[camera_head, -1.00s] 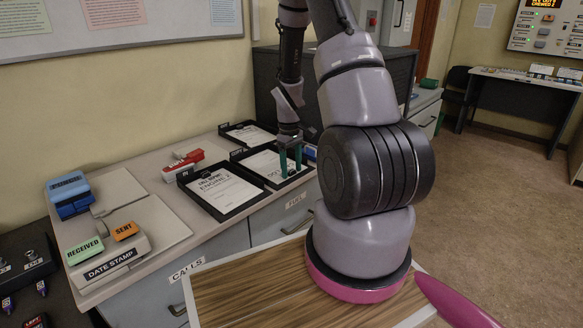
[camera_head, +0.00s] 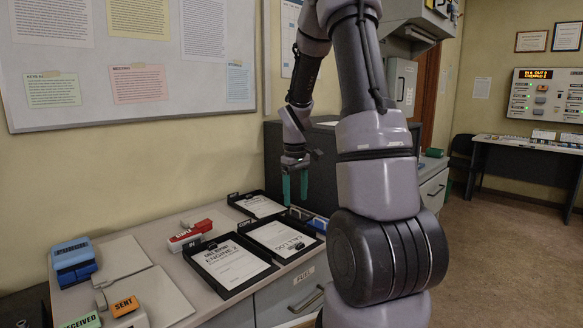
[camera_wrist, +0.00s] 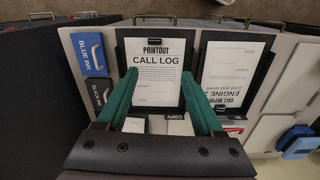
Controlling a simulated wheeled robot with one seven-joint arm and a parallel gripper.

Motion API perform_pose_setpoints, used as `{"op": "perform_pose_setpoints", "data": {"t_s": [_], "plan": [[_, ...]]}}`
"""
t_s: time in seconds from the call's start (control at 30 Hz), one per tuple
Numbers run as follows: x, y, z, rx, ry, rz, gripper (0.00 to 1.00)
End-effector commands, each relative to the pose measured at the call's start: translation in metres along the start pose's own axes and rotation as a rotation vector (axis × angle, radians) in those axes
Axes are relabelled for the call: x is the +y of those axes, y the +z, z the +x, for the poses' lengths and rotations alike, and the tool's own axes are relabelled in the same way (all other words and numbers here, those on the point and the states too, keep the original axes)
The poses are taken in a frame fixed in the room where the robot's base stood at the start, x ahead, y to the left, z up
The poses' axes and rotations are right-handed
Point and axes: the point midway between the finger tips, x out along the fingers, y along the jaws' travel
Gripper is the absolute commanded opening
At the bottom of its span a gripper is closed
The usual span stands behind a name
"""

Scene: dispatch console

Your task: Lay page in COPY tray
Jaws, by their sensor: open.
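A white CALL LOG page (camera_head: 283,237) lies flat in the middle black tray (camera_head: 261,254), whose rear label appears to read COPY. In the wrist view the CALL LOG page (camera_wrist: 155,75) shows between my fingers, inside the tray's dark rim, and a COPY label (camera_wrist: 175,143) stands just below it. My gripper (camera_head: 295,188) is open and empty, raised above the back of the trays. Its two green fingers (camera_wrist: 158,105) are spread and apart from the page. My gripper's body hides part of the lower wrist view.
An ENGINE 2 page (camera_head: 231,264) lies in the front-left tray, and another page (camera_head: 258,206) in the back tray. Blue and black ink boxes (camera_wrist: 89,53) lie beside the CALL LOG tray. A grey cabinet stands behind my arm.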

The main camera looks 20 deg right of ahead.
Motion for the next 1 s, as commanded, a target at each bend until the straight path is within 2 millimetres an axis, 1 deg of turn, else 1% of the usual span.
{"op": "perform_pose_setpoints", "data": {"t_s": [0.03, 0.07, 0.1, 0.17, 0.2, 0.3, 0.4, 0.5, 0.6, 0.73, 0.83, 1.0], "plan": [[-0.009, 0.003, -0.025, 0.043, 0.009, 0.032, 0.69], [-0.015, 0.006, -0.038, 0.067, 0.011, 0.057, 0.69], [-0.023, 0.01, -0.057, 0.101, 0.012, 0.094, 0.69], [-0.036, 0.019, -0.083, 0.152, 0.01, 0.149, 0.69], [-0.046, 0.026, -0.099, 0.186, 0.006, 0.186, 0.69], [-0.068, 0.045, -0.136, 0.272, -0.013, 0.275, 0.69], [-0.091, 0.068, -0.167, 0.356, -0.043, 0.36, 0.69], [-0.114, 0.094, -0.193, 0.437, -0.084, 0.439, 0.69], [-0.133, 0.118, -0.21, 0.507, -0.13, 0.507, 0.69], [-0.151, 0.141, -0.223, 0.57, -0.183, 0.572, 0.69], [-0.159, 0.152, -0.227, 0.596, -0.211, 0.601, 0.69], [-0.163, 0.157, -0.229, 0.608, -0.225, 0.617, 0.69]]}}
